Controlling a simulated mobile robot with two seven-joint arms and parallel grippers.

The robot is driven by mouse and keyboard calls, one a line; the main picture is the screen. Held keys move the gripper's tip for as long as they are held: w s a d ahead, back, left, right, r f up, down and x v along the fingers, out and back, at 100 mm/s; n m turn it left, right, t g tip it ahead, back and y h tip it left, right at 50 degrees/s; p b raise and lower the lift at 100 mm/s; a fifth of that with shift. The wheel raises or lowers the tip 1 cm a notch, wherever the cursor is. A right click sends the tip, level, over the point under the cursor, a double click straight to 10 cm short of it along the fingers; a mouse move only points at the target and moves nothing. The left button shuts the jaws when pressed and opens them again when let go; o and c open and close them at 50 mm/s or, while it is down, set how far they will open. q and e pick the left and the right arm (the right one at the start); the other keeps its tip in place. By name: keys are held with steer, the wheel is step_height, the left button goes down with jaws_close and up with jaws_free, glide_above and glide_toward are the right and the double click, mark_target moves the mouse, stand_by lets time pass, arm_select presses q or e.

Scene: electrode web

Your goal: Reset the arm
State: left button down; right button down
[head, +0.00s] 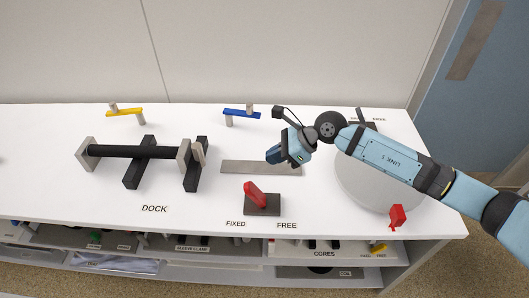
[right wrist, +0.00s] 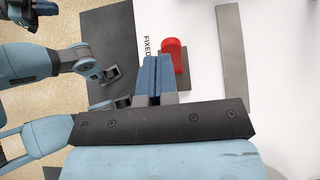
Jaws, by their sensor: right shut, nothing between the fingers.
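My right gripper (head: 274,157) is in the middle of the head view, above the white table and behind the red lever. Its blue fingers also show in the right wrist view (right wrist: 156,80), closed together with nothing between them. It is apart from the lever. The red lever (head: 254,194) sits on a dark base (head: 268,208) behind the FIXED and FREE labels and leans to the left in the head view. In the right wrist view the red lever (right wrist: 173,56) shows just beyond the fingers. My left gripper cannot be made out; some of my own links show at the wrist view's left.
A grey strip (head: 240,167) lies on the table. A black bar on stands (head: 140,151) is at the left above DOCK. A yellow arm (head: 125,112) and a blue arm (head: 241,113) stand behind. A round grey disc (head: 355,190) and another red piece (head: 397,217) are at the right.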

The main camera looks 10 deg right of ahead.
steer(key=s+a+r+m+t+y+p, duration=0.25)
steer(key=s+a+m+t+y, duration=0.4)
steer(key=m, duration=0.85)
steer(key=s+d+f+m+h+p, duration=0.1)
steer(key=s+d+f+m+h, duration=0.2)
steer(key=s+f+m, duration=0.3)
steer(key=s+d+f+m+t+h+p, duration=0.1)
steer(key=s+d+f+m+h, duration=0.3)
steer(key=m, duration=1.2)
steer(key=s+d+f+m+h, duration=0.3)
steer(key=s+f+m+h, duration=0.3)
steer(key=m, duration=0.4)
steer(key=s+f, duration=0.1)
steer(key=s, duration=0.1)
steer(key=shift+s+d+f+m+p, duration=0.35)
steer(key=shift+d+f+m+p, duration=0.05)
steer(key=shift+t, duration=0.35)
